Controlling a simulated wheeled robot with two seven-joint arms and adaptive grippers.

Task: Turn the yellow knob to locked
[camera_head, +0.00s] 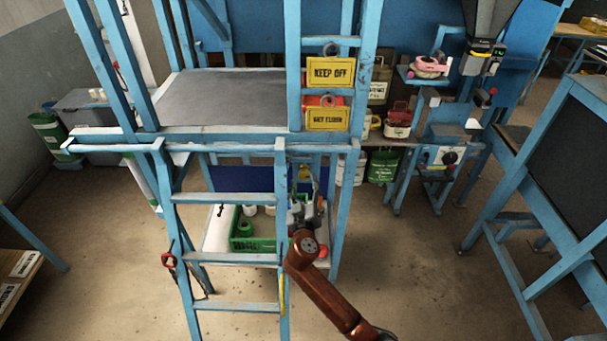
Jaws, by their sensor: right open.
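I cannot make out a yellow knob for certain. A small yellow item (304,173) shows under the platform, just beyond my right gripper, but it is too small to tell what it is. My right gripper (305,205) is at the end of the reddish-brown arm that comes in from the bottom. It is open, reaching in behind the blue ladder's right rail, over the low shelf, and small things around it partly hide its fingers. My left gripper is not in view.
The blue ladder (228,198) stands close to my right arm. A green crate (255,245) sits on the low shelf. A box with a black dial (450,157) stands at right. A blue frame (515,270) stands far right. Floor between is clear.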

